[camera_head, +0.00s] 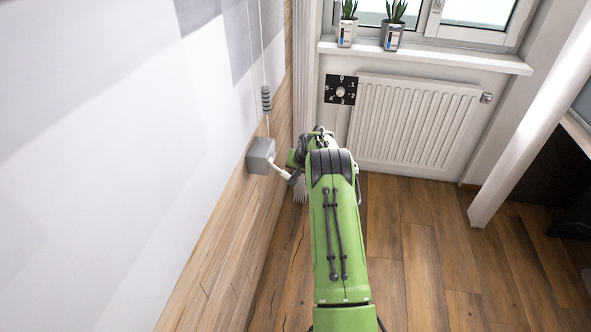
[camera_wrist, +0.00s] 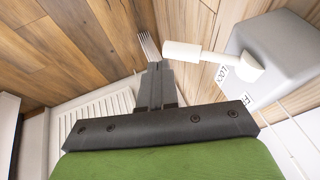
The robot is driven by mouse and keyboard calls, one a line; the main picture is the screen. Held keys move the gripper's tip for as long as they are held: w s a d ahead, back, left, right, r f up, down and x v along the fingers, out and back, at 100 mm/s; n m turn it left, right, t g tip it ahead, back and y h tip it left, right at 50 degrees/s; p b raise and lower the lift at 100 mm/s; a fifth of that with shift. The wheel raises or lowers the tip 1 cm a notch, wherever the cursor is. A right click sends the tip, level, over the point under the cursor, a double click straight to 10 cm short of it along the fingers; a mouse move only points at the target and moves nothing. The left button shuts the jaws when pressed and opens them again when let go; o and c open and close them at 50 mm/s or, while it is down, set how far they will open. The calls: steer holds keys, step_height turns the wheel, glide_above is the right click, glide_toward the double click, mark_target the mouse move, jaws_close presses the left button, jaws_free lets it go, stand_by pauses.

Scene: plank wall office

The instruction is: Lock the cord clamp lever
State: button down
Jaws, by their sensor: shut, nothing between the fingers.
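The cord clamp is a grey box (camera_head: 261,156) on the wall at left, with cords running up from it. Its white lever (camera_head: 281,172) sticks out to the right and slightly down. In the wrist view the box (camera_wrist: 285,50) is at upper right, with partly hidden lettering on its face, and the lever (camera_wrist: 205,54) points left from its round pivot. My gripper (camera_wrist: 155,68) is shut and empty, its fingertips just beside the lever's free end; I cannot tell whether they touch. In the head view my arm mostly hides the gripper (camera_head: 292,181).
A dark ribbed cord weight (camera_head: 266,99) hangs above the clamp. A white radiator (camera_head: 415,125) and a black numbered dial plate (camera_head: 341,90) stand beyond my arm, under a sill with two potted plants. The wooden floor (camera_head: 430,250) at right is clear.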

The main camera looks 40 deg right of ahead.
steer(key=shift+w+a+f+b, duration=0.15)
steer(key=shift+f+b, duration=0.25)
steer(key=shift+f, duration=0.5)
steer(key=shift+f, duration=0.1)
